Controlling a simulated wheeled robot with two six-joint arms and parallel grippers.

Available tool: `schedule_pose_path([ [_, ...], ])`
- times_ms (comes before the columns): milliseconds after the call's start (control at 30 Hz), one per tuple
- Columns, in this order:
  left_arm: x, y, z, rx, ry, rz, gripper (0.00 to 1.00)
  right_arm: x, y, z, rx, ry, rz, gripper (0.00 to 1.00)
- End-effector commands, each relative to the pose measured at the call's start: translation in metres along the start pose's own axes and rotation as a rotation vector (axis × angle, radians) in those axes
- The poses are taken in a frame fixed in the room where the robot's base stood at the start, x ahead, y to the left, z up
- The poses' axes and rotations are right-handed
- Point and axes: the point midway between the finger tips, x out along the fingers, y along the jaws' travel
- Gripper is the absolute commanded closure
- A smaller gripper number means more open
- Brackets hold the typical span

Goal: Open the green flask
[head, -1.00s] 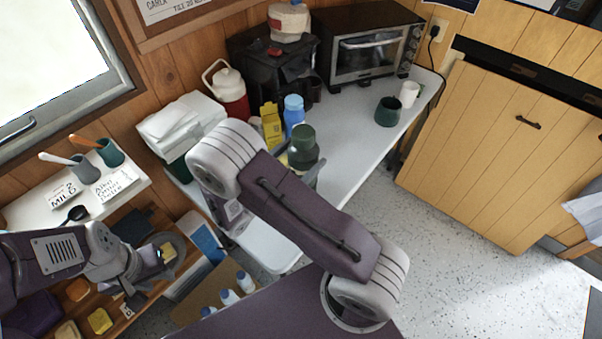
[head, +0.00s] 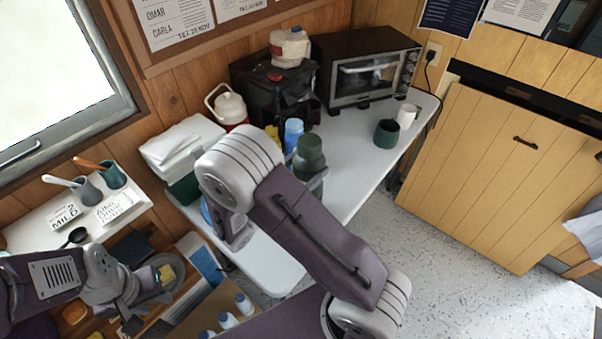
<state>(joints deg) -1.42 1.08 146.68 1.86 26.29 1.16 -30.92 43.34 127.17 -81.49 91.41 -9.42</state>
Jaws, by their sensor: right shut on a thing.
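The green flask (head: 310,152) stands roughly upright over the white table in the head view, just in front of a blue bottle. Its lower part is hidden behind my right arm. My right gripper (head: 318,182) shows only as a small grey piece beside the flask and is shut on it; the rest is behind my arm. I cannot tell whether the flask's base touches the table. My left gripper (head: 140,285) is at the lower left over the wooden shelf, its dark fingers apart, with nothing seen between them.
A blue bottle (head: 293,133), a dark green mug (head: 386,134) and a white mug (head: 406,116) stand on the white table (head: 345,180). A toaster oven (head: 368,70), a black machine (head: 262,90) and a red-and-white jug (head: 229,108) are behind. The table's right front is clear.

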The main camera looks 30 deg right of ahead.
Motion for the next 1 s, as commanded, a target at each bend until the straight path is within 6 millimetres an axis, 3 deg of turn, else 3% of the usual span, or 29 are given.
schedule_pose_path([
  [333, -0.01, 0.0, -0.001, 0.0, 0.0, 0.0, 0.64, 0.054, -0.063, 0.051, 0.003, -0.002, -0.006, 1.0],
  [400, -0.033, 0.001, -0.003, 0.0, -0.001, 0.0, 0.64, 0.058, -0.067, 0.063, -0.006, -0.004, -0.004, 1.0],
  [600, -0.049, 0.001, -0.005, 0.0, 0.0, 0.0, 0.64, 0.066, -0.075, 0.064, -0.002, -0.003, -0.001, 1.0],
  [1000, -0.05, 0.001, -0.005, 0.0, 0.0, 0.0, 0.64, 0.067, -0.077, 0.061, 0.001, -0.002, -0.001, 1.0],
])
